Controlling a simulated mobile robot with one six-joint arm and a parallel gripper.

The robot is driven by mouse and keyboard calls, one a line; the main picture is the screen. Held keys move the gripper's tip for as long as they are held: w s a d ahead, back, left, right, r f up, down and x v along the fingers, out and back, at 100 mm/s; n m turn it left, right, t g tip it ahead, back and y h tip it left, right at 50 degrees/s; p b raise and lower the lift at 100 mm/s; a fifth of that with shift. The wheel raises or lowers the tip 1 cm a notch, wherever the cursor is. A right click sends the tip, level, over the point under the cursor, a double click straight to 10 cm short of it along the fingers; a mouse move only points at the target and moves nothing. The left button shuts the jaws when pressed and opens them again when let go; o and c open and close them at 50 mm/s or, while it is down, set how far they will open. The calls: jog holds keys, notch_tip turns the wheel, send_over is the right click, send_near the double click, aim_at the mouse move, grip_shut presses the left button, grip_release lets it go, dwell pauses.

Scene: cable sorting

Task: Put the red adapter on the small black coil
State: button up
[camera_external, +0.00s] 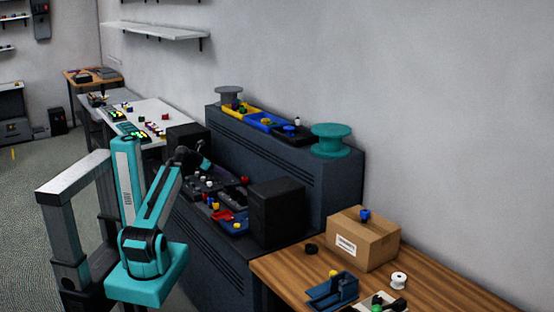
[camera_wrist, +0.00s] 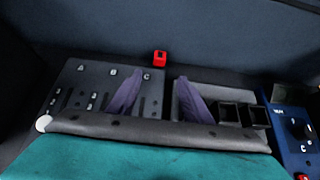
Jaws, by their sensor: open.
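A small red block, which looks like the red adapter (camera_wrist: 159,57), stands just beyond the far edge of a dark lettered panel in the wrist view. My gripper (camera_wrist: 157,92) is open, its two purple fingers spread over the panel with nothing between them. The red block is ahead of the fingers and apart from them. In the external view my gripper is small and dark over the dark console, and I cannot tell which red piece there is this block. A small black ring-like thing (camera_external: 311,249), possibly the small black coil, lies on the wooden table.
A black box (camera_external: 276,213) stands at the console's right end. A cardboard box (camera_external: 364,238), a white spool (camera_external: 398,281) and a blue holder (camera_external: 332,291) occupy the wooden table.

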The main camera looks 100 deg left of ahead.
aim_at(242, 180)
jog(key=shift+w+a+p, duration=0.15)
jog(key=shift+p, duration=0.45)
jog(key=shift+w+a+f+p, duration=0.1)
jog(key=shift+w+a+p, duration=0.1)
jog(key=shift+p, duration=0.35)
jog(key=p+x, duration=0.4)
jog(key=p, duration=0.3)
jog(key=shift+w+a+f+p, duration=0.15)
jog(key=shift+f+p, duration=0.15)
jog(key=shift+p, duration=0.05)
jog(key=shift+x, duration=1.5)
jog(key=shift+f, duration=0.1)
jog(key=shift+p+x, duration=0.35)
jog(key=shift+x, duration=2.2)
jog(key=shift+f, duration=0.1)
